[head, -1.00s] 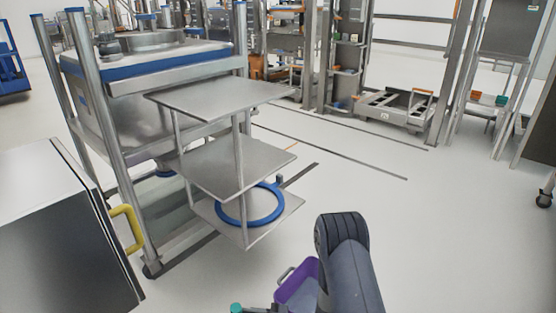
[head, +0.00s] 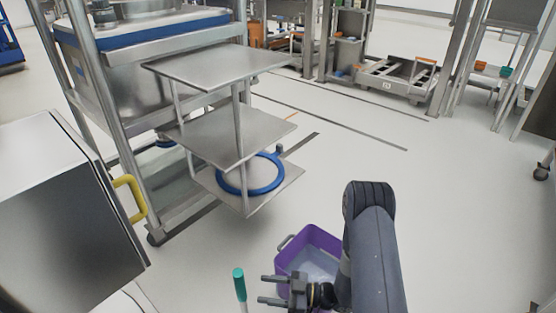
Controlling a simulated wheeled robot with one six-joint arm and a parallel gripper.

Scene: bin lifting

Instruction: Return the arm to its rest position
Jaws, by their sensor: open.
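My gripper (head: 264,289) shows at the bottom centre of the head view, its two dark fingers pointing left and spread apart with nothing between them. My dark grey arm (head: 373,240) stands bent at the lower middle right, above the floor. A purple bin (head: 313,235) with a grey handle lies behind and partly below the gripper and arm, which hide some of it. I cannot tell whether the gripper touches the bin.
A green-tipped stick (head: 239,283) rises just left of the gripper. A metal shelf cart (head: 212,66) with a blue ring (head: 250,188) on its low shelf stands left of centre. A steel cabinet (head: 60,220) with a yellow handle is at left. The floor on the right is clear.

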